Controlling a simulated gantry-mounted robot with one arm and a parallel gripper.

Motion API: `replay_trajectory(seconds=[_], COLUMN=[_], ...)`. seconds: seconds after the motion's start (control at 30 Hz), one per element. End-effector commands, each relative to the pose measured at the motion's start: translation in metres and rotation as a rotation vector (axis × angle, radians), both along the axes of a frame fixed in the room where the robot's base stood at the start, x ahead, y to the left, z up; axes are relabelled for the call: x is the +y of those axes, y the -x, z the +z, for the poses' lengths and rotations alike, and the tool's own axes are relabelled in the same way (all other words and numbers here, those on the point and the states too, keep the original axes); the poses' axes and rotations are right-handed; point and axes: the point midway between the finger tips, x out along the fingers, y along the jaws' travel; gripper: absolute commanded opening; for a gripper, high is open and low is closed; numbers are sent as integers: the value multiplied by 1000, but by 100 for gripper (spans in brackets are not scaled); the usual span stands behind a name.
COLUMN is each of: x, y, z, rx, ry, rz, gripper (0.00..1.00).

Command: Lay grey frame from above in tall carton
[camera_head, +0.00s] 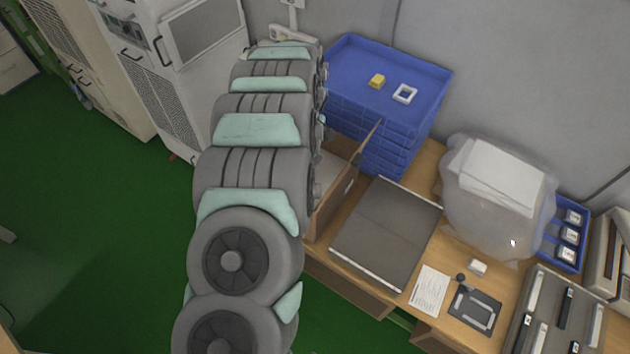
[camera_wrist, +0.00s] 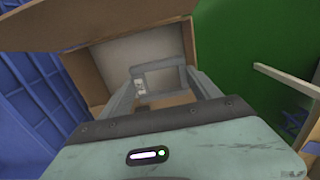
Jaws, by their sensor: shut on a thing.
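The tall carton is open below my gripper in the wrist view (camera_wrist: 95,68), with one brown flap raised towards the camera. In the head view the carton (camera_head: 336,196) shows partly behind my arm, with its flaps up. My gripper (camera_wrist: 160,78) points down into the carton's opening and is shut on the grey frame (camera_wrist: 160,68), a small square ring between the fingertips. The frame lies within the outline of the opening; how deep it is cannot be told. In the head view my arm hides the gripper and the held frame.
Stacked blue crates (camera_head: 385,125) stand behind the carton, with a yellow block (camera_head: 377,81) and a white square frame (camera_head: 404,94) on top. A grey flat panel (camera_head: 388,232) lies on the wooden bench right of the carton. A wrapped bulky object (camera_head: 495,205) stands further right.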

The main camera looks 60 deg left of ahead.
Motion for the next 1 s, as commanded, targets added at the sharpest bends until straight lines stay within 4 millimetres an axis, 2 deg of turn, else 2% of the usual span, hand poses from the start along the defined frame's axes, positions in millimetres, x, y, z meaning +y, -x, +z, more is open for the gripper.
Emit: replay_trajectory(seconds=[0.03,0.1,0.6,0.8,1.0], x=[0,0,-1,-1,0], y=[1,2,2,2,1], z=[-17,-33,-130,-151,-157], rx=[2,2,4,4,2], ry=[1,1,3,3,0], rz=[1,1,1,0,1], gripper=[33,33,33,33,33])
